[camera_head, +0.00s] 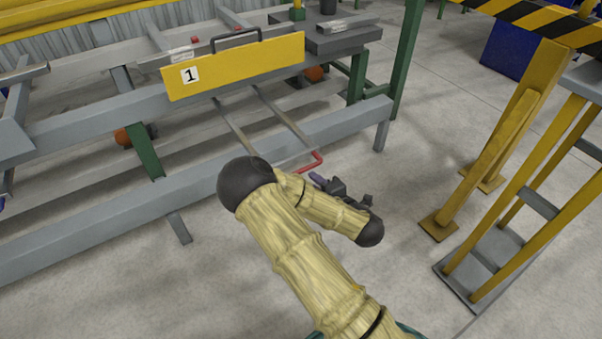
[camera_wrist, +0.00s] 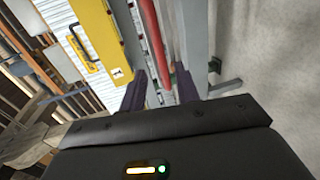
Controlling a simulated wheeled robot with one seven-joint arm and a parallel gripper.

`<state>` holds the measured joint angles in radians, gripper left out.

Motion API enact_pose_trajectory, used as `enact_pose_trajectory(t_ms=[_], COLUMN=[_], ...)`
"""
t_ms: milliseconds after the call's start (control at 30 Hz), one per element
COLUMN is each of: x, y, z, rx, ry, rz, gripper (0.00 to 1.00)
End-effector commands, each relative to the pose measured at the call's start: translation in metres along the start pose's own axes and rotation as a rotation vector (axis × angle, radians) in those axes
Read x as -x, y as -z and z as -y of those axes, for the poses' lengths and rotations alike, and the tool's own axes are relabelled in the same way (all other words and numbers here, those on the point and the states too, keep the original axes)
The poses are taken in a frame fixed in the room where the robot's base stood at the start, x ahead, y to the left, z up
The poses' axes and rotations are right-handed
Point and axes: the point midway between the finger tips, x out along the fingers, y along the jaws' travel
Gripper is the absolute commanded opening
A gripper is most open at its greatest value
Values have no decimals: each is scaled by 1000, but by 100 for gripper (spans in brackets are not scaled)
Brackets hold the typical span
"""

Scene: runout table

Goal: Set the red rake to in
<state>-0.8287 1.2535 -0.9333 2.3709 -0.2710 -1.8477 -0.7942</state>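The red rake's handle (camera_head: 313,164) is a bent red bar at the near side of the runout table, below the yellow panel. Grey rods run back from beside it under the table frame. My gripper (camera_head: 318,179) is just to the near right of the red handle, partly hidden by my arm. In the wrist view my gripper (camera_wrist: 160,74) has its two dark fingers apart, so it is open. A red bar (camera_wrist: 166,40) runs lengthwise in front of the fingers, nearer the right one. I cannot tell whether it touches that finger.
The yellow panel (camera_head: 235,66) bears a number 1 and a dark handle. The table's grey front beam (camera_head: 130,212) lies left of my arm. A yellow-framed stand (camera_head: 500,190) and a striped barrier (camera_head: 540,20) stand at the right. Floor is clear between.

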Motion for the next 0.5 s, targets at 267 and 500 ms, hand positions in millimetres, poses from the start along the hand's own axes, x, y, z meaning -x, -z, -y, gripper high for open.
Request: enact_pose_trajectory(t_ms=[267,500], x=[-51,-81], y=[1,0], z=[4,2], rx=[2,0], ry=[-2,0], rz=[-3,-1], gripper=[32,32])
